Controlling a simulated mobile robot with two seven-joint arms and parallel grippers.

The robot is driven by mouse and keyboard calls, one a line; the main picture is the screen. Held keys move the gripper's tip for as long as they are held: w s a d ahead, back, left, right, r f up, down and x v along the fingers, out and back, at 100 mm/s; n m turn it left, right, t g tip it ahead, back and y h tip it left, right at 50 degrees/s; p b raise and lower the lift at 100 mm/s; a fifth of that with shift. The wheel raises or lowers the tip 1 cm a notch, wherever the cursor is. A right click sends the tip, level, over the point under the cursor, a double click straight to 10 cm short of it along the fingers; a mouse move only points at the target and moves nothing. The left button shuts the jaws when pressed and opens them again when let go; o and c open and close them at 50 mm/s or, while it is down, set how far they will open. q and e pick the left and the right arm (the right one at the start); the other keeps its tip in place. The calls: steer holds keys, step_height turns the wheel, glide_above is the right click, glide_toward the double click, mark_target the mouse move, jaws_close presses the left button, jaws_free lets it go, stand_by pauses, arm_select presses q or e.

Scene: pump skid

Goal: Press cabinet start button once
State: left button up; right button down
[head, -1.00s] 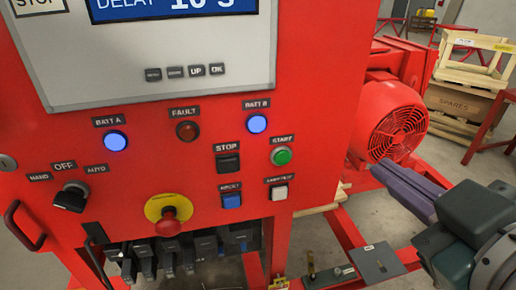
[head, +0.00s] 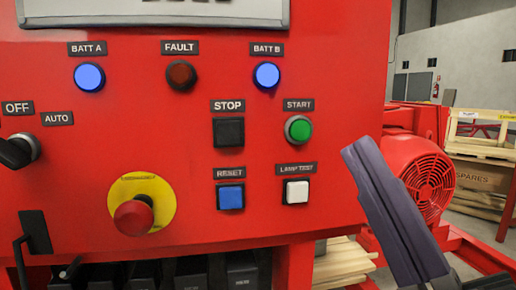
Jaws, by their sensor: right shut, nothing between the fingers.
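The green start button (head: 299,129) sits on the red cabinet front (head: 330,60), under a label reading START. My right gripper (head: 358,150) is shut and empty, with its purple-grey fingers pointing up and to the left. Its tips are to the right of the start button and slightly lower in the picture, apart from it in the view. How far the tips are from the panel in depth I cannot tell. My left gripper is not in view.
Close to the start button are the black stop button (head: 229,132), the white lamp test button (head: 297,191) and the blue reset button (head: 231,197). A red emergency stop (head: 134,217) on a yellow disc sticks out lower left. A red motor (head: 428,185) stands behind, right.

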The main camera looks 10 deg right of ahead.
mark_target(300, 130)
steer(key=w+b, duration=0.4)
steer(key=w, duration=0.4)
steer(key=shift+w+a, duration=0.15)
steer(key=shift+w, duration=0.25)
stand_by(0.4)
stand_by(0.9)
stand_by(0.7)
steer(key=shift+w+b, duration=0.3)
steer(key=shift+w, duration=0.15)
